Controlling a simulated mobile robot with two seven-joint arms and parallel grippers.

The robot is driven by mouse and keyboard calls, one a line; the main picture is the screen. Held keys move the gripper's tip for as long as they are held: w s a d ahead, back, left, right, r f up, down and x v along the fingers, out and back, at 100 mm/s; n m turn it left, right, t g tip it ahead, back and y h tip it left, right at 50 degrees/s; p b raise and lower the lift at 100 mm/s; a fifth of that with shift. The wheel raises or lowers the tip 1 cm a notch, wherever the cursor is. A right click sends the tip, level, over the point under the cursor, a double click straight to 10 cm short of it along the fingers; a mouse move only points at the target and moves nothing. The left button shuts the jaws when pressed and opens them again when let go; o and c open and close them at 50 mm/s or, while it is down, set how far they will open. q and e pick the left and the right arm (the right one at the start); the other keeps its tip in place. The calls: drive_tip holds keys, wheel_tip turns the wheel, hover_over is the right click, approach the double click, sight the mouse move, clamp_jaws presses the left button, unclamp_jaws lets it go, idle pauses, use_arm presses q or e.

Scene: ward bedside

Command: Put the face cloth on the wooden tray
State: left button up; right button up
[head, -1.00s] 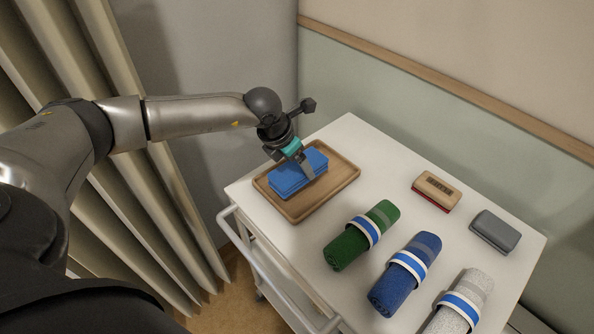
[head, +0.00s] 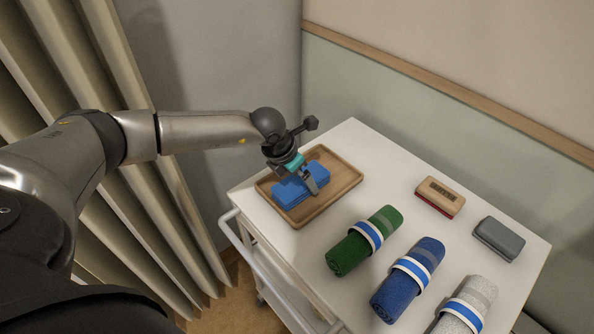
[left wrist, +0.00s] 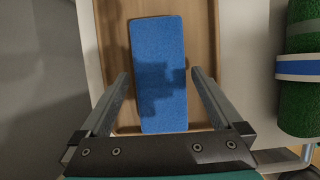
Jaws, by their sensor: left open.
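The face cloth is a folded blue block (head: 288,193) lying on the wooden tray (head: 341,185), at the left end of the white cart top. In the left wrist view the cloth (left wrist: 160,75) lies flat inside the tray (left wrist: 202,35). My left gripper (head: 305,185) is over the tray at the cloth. In the left wrist view its open fingers (left wrist: 160,85) stand on either side of the cloth, with a gap on each side. The gripper hides part of the cloth in the head view. My right gripper is not in view.
On the white cart top (head: 350,135) lie a green rolled towel (head: 350,252), a blue one (head: 395,295) and a speckled grey one (head: 480,292), each with a band. A wooden brush-like block (head: 440,192) and a grey case (head: 499,238) lie behind. A wall stands behind the cart.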

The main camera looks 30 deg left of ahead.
use_arm(q)
drive_tip(key=v, duration=1.2)
